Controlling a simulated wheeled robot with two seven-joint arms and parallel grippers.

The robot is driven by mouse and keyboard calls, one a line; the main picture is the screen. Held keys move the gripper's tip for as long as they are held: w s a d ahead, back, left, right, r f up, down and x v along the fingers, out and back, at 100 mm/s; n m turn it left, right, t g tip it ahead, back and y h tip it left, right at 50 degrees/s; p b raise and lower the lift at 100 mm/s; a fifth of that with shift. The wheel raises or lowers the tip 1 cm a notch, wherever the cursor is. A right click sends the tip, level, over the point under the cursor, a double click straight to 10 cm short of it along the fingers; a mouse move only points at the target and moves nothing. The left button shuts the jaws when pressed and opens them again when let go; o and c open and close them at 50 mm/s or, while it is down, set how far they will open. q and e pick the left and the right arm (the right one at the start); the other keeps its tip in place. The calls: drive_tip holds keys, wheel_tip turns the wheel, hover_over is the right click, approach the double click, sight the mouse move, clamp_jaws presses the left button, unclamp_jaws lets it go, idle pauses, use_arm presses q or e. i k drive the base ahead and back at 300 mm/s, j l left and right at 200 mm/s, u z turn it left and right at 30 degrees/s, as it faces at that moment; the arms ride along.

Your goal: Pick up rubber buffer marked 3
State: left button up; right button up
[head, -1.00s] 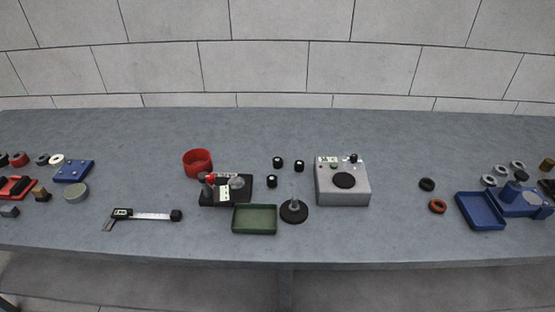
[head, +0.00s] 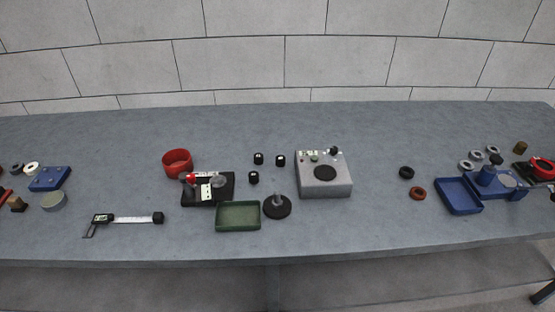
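Three small black cylinders with light marks on top, which look like the rubber buffers, stand in the middle of the grey table in the head view. One is at the back left (head: 258,158), one at the back right (head: 280,160) and one at the front (head: 253,178). Their marks are too small to read, so I cannot tell which is marked 3. Neither of my grippers shows in the view.
Around the cylinders stand a red ring-shaped cup (head: 177,162), a black gauge fixture (head: 208,188), a green tray (head: 238,215), a black disc with a post (head: 277,206) and a grey box device (head: 323,175). A blue tray (head: 458,196) stands right.

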sight(253, 176)
drive_tip(key=l+u, duration=0.15)
drive_tip(key=l, duration=1.8)
